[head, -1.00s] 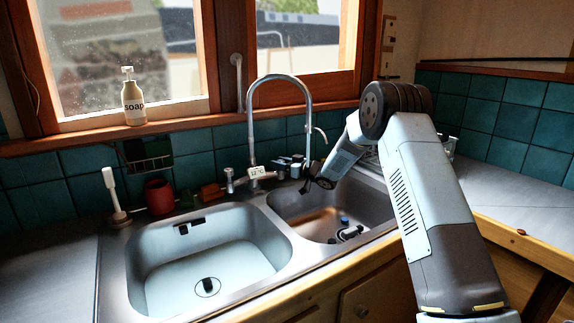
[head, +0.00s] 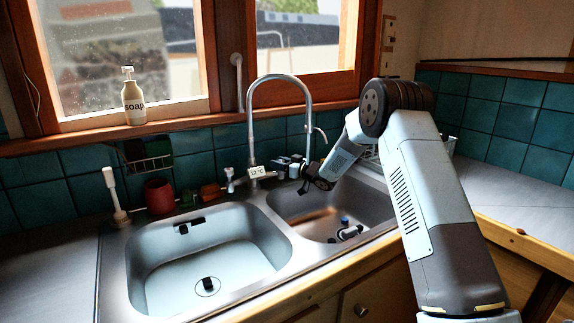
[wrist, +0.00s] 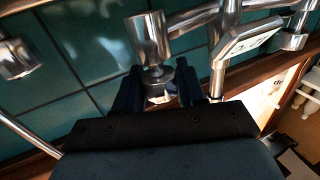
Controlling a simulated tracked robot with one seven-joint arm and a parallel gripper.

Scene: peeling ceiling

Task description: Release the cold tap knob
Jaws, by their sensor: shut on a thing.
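The mixer tap stands behind the two sink basins in the head view, with a tall chrome spout (head: 279,78) and a small temperature display (head: 258,172). My gripper (head: 306,175) is at the tap's right end. In the wrist view, the two dark fingers of my gripper (wrist: 158,90) lie on either side of the cold tap knob (wrist: 157,76), shut on its narrow part. A chrome cylinder (wrist: 148,38) adjoins it, and the display (wrist: 248,38) is to the right. The head view does not show the knob clearly, as the gripper covers it.
The left basin (head: 210,255) and right basin (head: 320,215) lie below the tap. A red cup (head: 159,196) and a white brush (head: 114,195) stand at the left. A soap bottle (head: 133,103) is on the sill. The right worktop (head: 510,195) is clear.

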